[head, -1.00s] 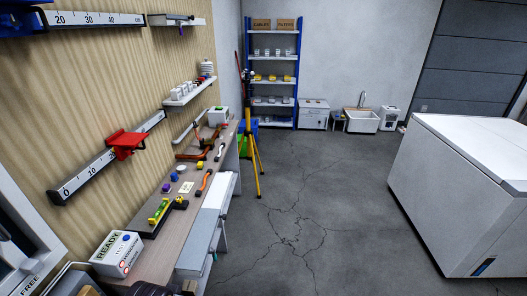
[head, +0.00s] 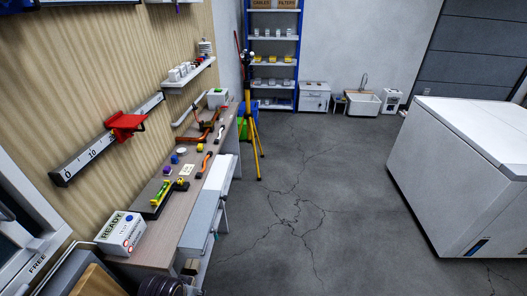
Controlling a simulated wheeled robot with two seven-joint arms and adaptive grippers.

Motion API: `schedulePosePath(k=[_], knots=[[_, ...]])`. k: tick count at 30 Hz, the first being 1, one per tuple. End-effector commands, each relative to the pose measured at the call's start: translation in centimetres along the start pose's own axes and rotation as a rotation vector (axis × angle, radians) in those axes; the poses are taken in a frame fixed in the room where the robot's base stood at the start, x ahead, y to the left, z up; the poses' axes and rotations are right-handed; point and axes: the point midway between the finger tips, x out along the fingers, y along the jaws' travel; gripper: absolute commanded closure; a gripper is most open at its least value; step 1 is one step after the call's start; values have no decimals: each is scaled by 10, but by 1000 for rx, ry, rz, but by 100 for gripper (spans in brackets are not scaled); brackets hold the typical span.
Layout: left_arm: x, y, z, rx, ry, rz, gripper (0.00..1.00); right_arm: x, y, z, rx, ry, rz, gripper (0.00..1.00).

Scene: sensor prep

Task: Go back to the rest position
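Neither of my grippers shows in the head view, so their state and place are hidden. The workbench (head: 155,236) runs along the wood-panelled wall on the left. On it lie several small tools and parts, among them a yellow-green level (head: 160,192) and an orange-handled tool (head: 204,163). A white box marked READY (head: 121,233) stands at the bench's near end.
A large white chest (head: 462,165) stands on the right. A yellow tripod (head: 254,130) stands past the bench's far end. A blue-framed shelf (head: 273,38) and a sink (head: 362,103) are at the back. The cracked floor (head: 310,190) between is open.

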Motion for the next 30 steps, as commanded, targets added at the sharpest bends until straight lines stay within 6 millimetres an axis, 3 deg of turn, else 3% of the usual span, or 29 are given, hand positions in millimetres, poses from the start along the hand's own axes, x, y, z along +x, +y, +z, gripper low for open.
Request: schedulePosePath(k=[16,30], knots=[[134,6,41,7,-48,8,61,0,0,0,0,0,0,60],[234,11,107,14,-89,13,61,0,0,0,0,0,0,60]])
